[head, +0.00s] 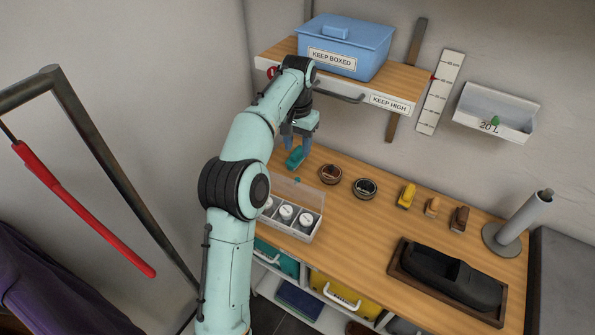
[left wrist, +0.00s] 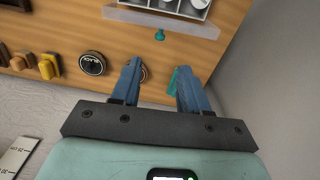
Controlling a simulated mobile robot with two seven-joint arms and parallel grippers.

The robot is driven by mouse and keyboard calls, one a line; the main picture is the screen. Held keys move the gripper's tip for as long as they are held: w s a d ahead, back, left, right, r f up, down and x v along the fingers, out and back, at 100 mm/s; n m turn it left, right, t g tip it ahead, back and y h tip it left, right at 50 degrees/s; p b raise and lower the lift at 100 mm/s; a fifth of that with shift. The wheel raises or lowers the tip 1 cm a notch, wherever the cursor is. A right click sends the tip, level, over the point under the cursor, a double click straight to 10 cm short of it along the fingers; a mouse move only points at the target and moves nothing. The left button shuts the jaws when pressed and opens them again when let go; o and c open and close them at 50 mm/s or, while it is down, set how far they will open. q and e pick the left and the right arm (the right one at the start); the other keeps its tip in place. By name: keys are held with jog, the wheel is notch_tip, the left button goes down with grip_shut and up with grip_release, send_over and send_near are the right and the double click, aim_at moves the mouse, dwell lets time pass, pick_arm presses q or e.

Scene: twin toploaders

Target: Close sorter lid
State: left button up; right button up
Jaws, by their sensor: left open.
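The sorter (head: 308,230) is a pale box on the wooden bench, with white-capped items in its compartments. Its clear lid (head: 296,190) is open, tipped away toward the back, with a small teal knob (head: 297,181). In the left wrist view the sorter (left wrist: 165,14) is at the top edge, and the lid (left wrist: 185,26) and knob (left wrist: 160,36) reach toward my gripper. My left gripper (head: 300,145) is open above the bench, behind the lid and apart from the knob; its fingers (left wrist: 158,82) also show in the left wrist view. My right gripper is not in view.
A teal object (head: 295,158) is right by my left fingers; contact is unclear. Two round tins (head: 331,174) (head: 365,188) stand to the right. A shelf (head: 345,85) with a blue box (head: 345,45) overhangs nearby. A black shoe-like item (head: 450,278) sits in a tray.

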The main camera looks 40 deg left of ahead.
aim_at(297, 179)
pick_arm(q)
jog(key=f, duration=0.3)
jog(key=f+b, duration=0.1)
jog(key=f, duration=0.7)
jog(key=shift+s+f+b, duration=0.1)
jog(key=shift+s+b, duration=0.15)
jog(key=shift+b, duration=0.15)
jog(key=shift+w+f, duration=0.3)
jog(key=shift+f, duration=0.2)
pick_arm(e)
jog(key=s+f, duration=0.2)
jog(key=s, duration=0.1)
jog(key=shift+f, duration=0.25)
pick_arm(q)
grip_shut()
